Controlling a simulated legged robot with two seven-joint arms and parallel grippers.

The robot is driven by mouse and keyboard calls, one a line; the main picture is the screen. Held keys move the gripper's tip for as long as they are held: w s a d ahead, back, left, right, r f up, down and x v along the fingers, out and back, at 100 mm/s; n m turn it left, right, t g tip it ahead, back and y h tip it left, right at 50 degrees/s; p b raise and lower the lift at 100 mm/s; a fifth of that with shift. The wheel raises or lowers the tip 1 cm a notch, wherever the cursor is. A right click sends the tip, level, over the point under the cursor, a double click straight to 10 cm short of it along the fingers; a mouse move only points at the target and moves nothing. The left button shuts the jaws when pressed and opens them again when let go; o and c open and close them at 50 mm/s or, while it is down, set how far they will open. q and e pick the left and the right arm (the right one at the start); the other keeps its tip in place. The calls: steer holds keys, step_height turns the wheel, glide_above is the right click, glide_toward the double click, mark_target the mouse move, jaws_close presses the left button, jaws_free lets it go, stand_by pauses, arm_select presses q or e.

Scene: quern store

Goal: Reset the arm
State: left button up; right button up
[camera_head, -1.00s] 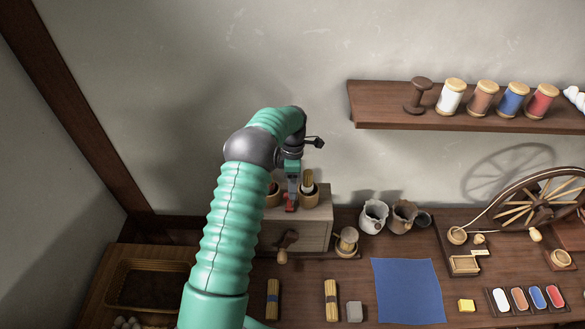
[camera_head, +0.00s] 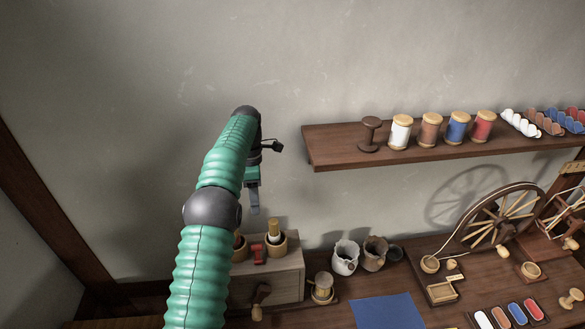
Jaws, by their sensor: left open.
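My left arm comes up from the bottom left, green and ribbed with dark grey joints. Its gripper (camera_head: 254,203) points down in front of the wall, above the wooden box (camera_head: 274,285). It is open, with nothing seen between its fingers. A small red thing (camera_head: 258,254) stands on the box top below the fingers, apart from them. My right gripper is out of view.
A wooden cup (camera_head: 275,245) with a pale-topped thing stands on the box; another is partly behind my arm. A shelf (camera_head: 330,158) with spools is at right. Jugs (camera_head: 345,258), a blue cloth (camera_head: 388,312) and a spinning wheel (camera_head: 500,222) are on the table.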

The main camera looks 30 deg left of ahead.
arm_select(q)
steer(key=s+d+f+m+t+y+b, duration=0.1)
steer(key=s+d+f+m, duration=0.1)
steer(key=d+m, duration=0.55)
steer(key=s+d+f+m+t+b, duration=0.1)
steer(key=s+d+f+m, duration=0.15)
steer(key=d+m, duration=0.5)
steer(key=s+d+f+m+t, duration=0.1)
steer(key=s+d+f+m, duration=0.2)
steer(key=s+d+m, duration=0.2)
steer(key=s+d+f+m+t+b, duration=0.1)
steer(key=s+d+m, duration=0.4)
steer(key=s, duration=0.5)
steer(key=shift+f+m, duration=0.5)
steer(key=shift+f, duration=0.4)
